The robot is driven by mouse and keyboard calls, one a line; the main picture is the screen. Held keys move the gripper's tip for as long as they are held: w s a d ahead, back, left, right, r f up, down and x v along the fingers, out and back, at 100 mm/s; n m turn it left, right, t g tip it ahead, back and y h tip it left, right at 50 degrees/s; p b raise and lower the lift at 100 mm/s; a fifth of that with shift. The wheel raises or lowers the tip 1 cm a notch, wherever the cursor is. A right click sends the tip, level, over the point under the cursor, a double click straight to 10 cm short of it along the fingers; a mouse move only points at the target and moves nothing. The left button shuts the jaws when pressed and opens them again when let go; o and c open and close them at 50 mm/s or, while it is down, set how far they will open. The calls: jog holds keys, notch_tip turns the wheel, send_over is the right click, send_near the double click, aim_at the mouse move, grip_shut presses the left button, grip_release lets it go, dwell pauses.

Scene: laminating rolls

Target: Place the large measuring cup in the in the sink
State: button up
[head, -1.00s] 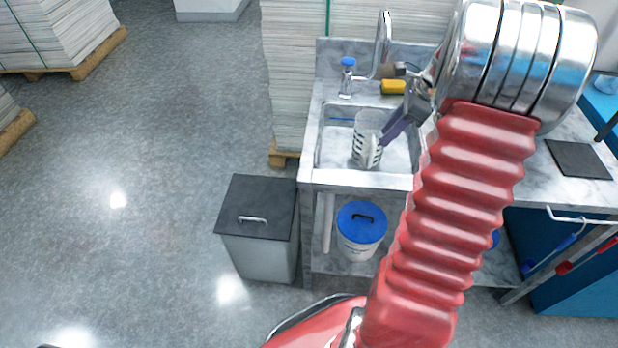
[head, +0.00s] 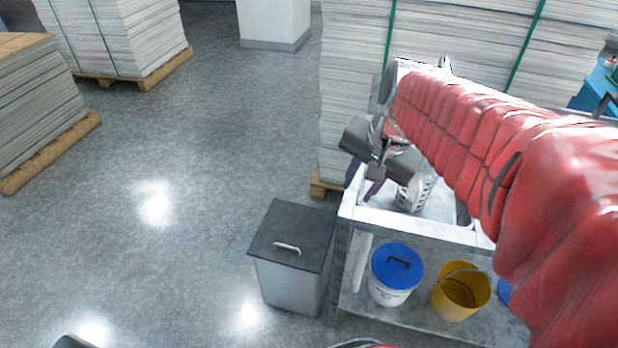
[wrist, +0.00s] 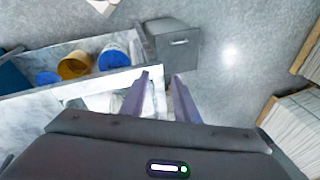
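The large measuring cup (head: 415,194), clear with dark markings, is in the sink (head: 436,209) in the head view. It looks tilted, and my arm and gripper cover part of it and much of the sink. My gripper (head: 362,183) is to the left of the cup, apart from it, over the sink's left edge. In the wrist view my gripper (wrist: 162,80) shows two purple fingers spread with nothing between them. The cup cannot be made out clearly in the wrist view.
A grey bin with a dark lid (head: 290,245) stands left of the sink table. A blue-lidded bucket (head: 395,280) and a yellow bucket (head: 460,292) sit on the lower shelf. Paper stacks (head: 350,90) rise behind.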

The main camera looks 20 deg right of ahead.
jog(key=s+a+n+t, duration=0.2)
jog(key=s+a+n, duration=0.6)
jog(key=a+n, duration=0.1)
jog(key=shift+s+n, duration=0.4)
jog(key=shift+n, duration=0.1)
